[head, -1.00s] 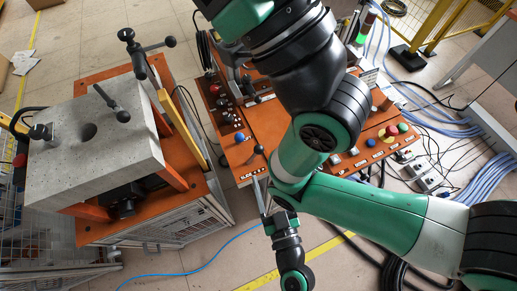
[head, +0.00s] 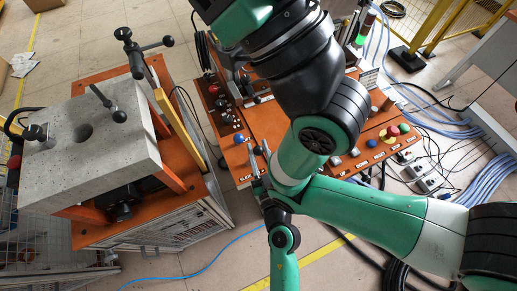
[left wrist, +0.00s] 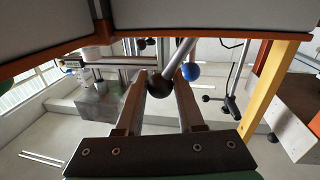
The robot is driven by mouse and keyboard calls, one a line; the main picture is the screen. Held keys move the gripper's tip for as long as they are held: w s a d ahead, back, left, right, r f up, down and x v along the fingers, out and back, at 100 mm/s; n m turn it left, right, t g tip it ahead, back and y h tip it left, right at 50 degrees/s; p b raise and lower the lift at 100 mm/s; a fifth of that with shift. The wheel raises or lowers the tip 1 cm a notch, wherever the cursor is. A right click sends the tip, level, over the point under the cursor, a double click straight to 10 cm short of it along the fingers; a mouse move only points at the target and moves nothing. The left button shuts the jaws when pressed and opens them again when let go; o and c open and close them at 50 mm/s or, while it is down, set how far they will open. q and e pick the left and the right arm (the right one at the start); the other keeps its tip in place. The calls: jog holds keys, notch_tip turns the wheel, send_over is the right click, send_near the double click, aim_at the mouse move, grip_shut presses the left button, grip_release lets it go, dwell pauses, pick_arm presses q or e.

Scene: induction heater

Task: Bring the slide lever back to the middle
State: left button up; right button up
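The slide lever (head: 257,150), a rod with a black ball knob, stands at the front left of the orange control panel (head: 240,155). My left gripper (head: 257,168) is at the panel's front edge, right by the lever. In the left wrist view the lever's black knob (left wrist: 160,81) sits between the two fingertips of my left gripper (left wrist: 161,85). The fingers are apart, and I cannot tell whether either touches the knob. My right gripper is not in view.
A blue ball knob (head: 239,138) is close beside the lever; it also shows in the left wrist view (left wrist: 190,71). A grey block machine (head: 85,165) stands to the left. An emergency stop (head: 393,131) is at the panel's right. Open floor lies in front.

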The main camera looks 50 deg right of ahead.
pick_arm(q)
grip_shut()
dwell(1.0)
